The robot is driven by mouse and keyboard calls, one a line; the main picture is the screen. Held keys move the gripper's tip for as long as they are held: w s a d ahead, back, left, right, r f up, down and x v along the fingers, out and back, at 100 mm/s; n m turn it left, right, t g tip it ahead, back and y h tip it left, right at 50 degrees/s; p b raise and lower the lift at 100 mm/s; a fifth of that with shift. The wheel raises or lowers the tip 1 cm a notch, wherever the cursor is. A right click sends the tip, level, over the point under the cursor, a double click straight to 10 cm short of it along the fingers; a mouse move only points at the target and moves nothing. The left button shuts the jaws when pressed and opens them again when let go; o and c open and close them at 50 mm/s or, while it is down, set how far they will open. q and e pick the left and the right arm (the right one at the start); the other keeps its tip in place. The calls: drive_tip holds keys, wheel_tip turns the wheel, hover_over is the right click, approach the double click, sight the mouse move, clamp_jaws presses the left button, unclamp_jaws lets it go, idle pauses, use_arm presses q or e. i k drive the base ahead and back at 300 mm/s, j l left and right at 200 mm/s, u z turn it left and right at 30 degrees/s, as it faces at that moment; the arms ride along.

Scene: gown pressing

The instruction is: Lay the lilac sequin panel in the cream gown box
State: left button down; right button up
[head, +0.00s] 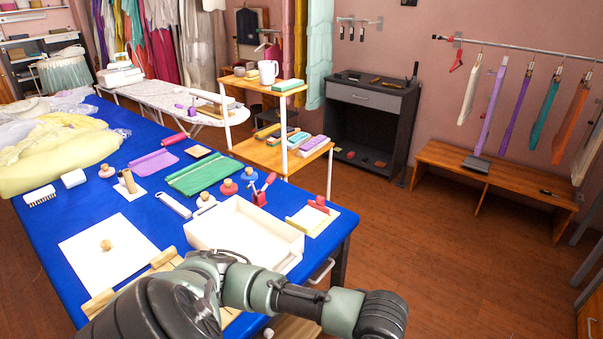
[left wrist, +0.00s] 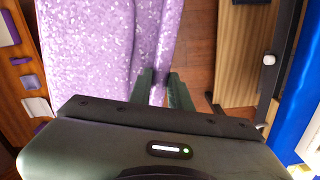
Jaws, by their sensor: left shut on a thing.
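The lilac sequin panel (left wrist: 85,50) fills the upper left of the left wrist view and hangs in long folds. A fold of it lies between the dark fingers of my left gripper (left wrist: 160,90), which are shut on it. The cream gown box (head: 247,229) stands open on the near right part of the blue table in the head view. Its visible inside is empty, and my arm covers its near left corner. The held panel does not show in the head view. My right gripper is in neither view.
The blue table (head: 90,205) also bears a green folded cloth (head: 205,174), a purple cloth (head: 154,162), stamps and a white board (head: 85,250). A red-handled tool (head: 264,190) and a pale block with a red handle (head: 313,220) stand close to the box.

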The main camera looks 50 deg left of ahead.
sight(247, 244)
drive_tip(key=i+u, duration=0.35)
drive_tip(key=i, duration=0.15)
drive_tip(key=i+l+u, duration=0.25)
drive_tip(key=i+u, duration=0.15)
drive_tip(key=i+l+u, duration=0.35)
drive_tip(key=i, duration=0.2)
drive_tip(key=i+u, duration=0.2)
drive_tip(key=u, duration=0.2)
drive_tip(key=i+l+u, duration=0.2)
drive_tip(key=u, duration=0.25)
drive_tip(key=i+l+u, duration=0.2)
drive_tip(key=u, duration=0.2)
drive_tip(key=i+l+u, duration=0.15)
drive_tip(key=l+u, duration=0.25)
drive_tip(key=i+l+u, duration=0.1)
drive_tip(key=u, duration=0.35)
drive_tip(key=l, duration=0.05)
